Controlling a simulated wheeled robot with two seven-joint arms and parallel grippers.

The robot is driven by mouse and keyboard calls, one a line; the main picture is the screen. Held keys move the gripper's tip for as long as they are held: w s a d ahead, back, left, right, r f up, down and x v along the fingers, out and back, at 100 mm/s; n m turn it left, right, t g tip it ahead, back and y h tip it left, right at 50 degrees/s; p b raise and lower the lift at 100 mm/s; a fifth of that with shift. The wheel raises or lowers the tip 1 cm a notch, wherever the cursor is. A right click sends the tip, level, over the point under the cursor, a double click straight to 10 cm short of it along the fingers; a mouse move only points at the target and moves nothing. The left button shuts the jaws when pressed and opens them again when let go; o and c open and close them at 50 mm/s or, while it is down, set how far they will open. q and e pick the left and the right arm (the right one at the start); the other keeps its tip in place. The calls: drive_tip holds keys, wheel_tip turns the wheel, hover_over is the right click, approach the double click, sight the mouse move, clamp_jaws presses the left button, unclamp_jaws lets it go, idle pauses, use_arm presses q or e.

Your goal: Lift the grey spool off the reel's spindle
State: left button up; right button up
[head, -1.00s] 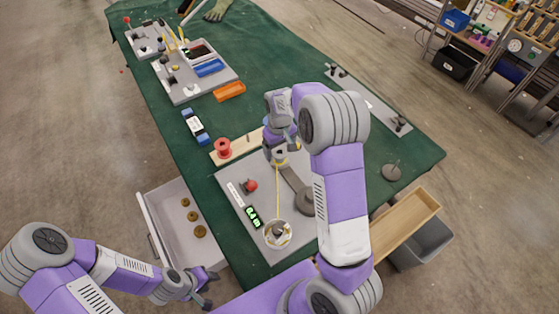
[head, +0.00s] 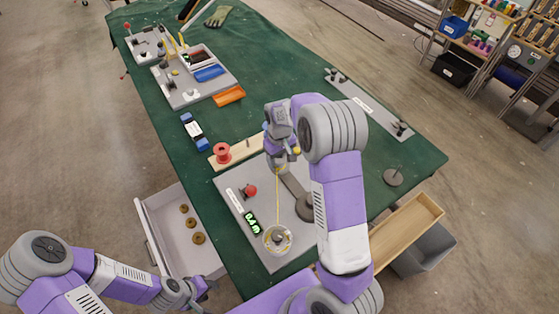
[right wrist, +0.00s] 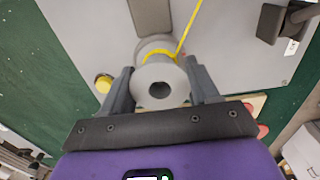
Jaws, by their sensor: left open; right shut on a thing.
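The grey spool (right wrist: 172,73) shows end-on in the right wrist view, with a dark hole in its middle. My right gripper (right wrist: 160,88) is shut on it, one finger on each side; it also shows in the head view (head: 284,158). Yellow thread (right wrist: 186,28) is wound on the spool and runs down in the head view to a round, yellow-edged piece (head: 277,239) at the board's near end. Whether the spool still sits on a spindle is hidden. My left gripper (head: 207,290) is open and empty, low beside the table's near left edge.
A grey board (head: 238,208) carries a red knob (head: 250,190), a green display (head: 252,222) and a dark lever arm. A red spool (head: 222,153) stands on a wooden strip (head: 242,150). An open drawer (head: 163,222) with brown rings is at left.

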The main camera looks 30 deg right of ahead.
drive_tip(key=shift+r+p, duration=2.6)
drive_tip(key=shift+r, duration=0.7)
drive_tip(key=shift+f, duration=0.1)
